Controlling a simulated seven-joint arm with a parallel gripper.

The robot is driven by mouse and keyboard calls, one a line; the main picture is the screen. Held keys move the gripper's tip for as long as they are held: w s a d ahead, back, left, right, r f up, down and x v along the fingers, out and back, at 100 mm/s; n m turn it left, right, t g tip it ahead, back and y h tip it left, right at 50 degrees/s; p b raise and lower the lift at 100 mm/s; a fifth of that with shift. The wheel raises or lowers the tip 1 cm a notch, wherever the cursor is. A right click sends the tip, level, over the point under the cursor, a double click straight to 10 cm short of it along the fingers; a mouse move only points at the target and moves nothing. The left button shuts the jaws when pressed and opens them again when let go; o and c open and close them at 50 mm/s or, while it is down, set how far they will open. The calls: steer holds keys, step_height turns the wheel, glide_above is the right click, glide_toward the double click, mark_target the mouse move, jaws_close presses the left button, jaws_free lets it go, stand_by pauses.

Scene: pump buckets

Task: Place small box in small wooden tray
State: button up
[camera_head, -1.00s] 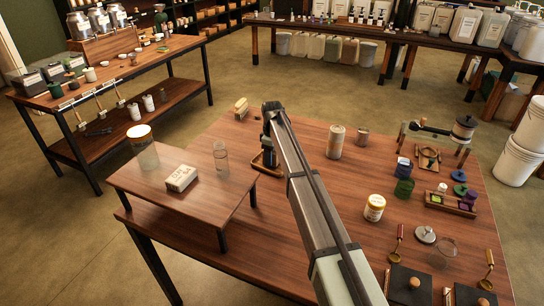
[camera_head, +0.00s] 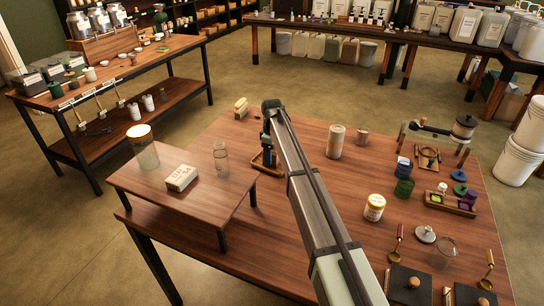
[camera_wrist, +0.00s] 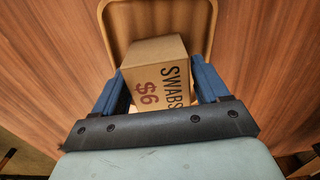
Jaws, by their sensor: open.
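The small box (camera_wrist: 158,72) is brown cardboard marked "SWABS $6". In the wrist view it sits between the two blue fingers of my gripper (camera_wrist: 160,82), within the outline of the small wooden tray (camera_wrist: 112,12). The jaws are open, with a finger at either side of the box. The box's lower part is hidden, so its contact with the tray floor cannot be seen. In the head view, my gripper (camera_head: 268,152) points down over the tray (camera_head: 256,161), and my arm hides most of the box and part of the tray.
A raised wooden stand (camera_head: 215,192) at left holds a cream box (camera_head: 181,178), a glass jar (camera_head: 146,155) and a clear bottle (camera_head: 221,158). A brush (camera_head: 241,107) lies behind the tray.

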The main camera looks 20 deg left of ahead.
step_height(320, 180, up, 11)
steer(key=shift+r, duration=0.1)
stand_by(0.3)
